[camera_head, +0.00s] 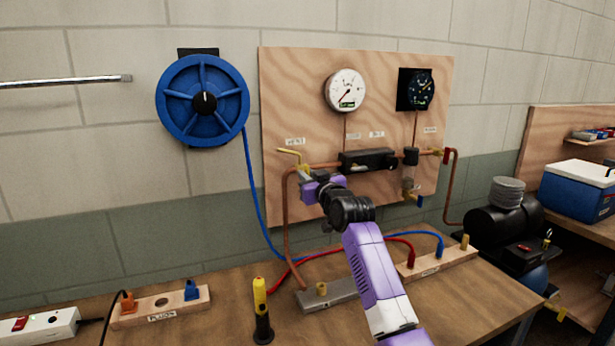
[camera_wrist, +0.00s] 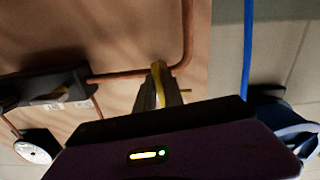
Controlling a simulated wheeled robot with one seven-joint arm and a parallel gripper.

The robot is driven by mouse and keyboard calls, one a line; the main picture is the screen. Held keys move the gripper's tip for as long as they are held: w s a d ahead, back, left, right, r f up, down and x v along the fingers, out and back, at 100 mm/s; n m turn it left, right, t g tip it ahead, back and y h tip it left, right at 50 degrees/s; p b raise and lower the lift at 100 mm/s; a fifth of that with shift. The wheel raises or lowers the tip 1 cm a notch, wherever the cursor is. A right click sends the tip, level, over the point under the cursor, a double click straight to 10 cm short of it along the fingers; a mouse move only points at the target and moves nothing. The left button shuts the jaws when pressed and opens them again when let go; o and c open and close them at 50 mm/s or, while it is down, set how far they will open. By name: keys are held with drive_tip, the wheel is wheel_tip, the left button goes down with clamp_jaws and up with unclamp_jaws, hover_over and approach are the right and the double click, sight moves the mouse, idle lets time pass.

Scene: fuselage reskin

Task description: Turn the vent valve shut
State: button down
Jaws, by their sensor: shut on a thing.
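The vent valve has a yellow lever handle (camera_head: 289,152) and sits on the copper pipe under the VENT label (camera_head: 294,142), at the left of the wooden panel. In the head view the handle's free end points left. My gripper (camera_head: 306,180) is at the valve, just below the label, and partly hides the valve body. In the wrist view my gripper (camera_wrist: 160,95) is shut on the yellow handle (camera_wrist: 158,72), which shows between the fingers beside the copper pipe. The exact contact is partly hidden.
The wooden panel (camera_head: 300,90) carries a white gauge (camera_head: 345,90), a dark gauge (camera_head: 420,90) and a black block (camera_head: 367,160) on the pipe. A blue hose reel (camera_head: 175,100) hangs at the left. A yellow-handled tool (camera_head: 260,300) stands on the bench (camera_head: 225,325).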

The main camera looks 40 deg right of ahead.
drive_tip(key=shift+f+m, duration=0.1)
drive_tip(key=shift+m, duration=0.5)
drive_tip(key=c, duration=1.5)
unclamp_jaws()
drive_tip(key=b+v, duration=0.1)
drive_tip(key=v, duration=0.7)
drive_tip(key=shift+w, duration=0.1)
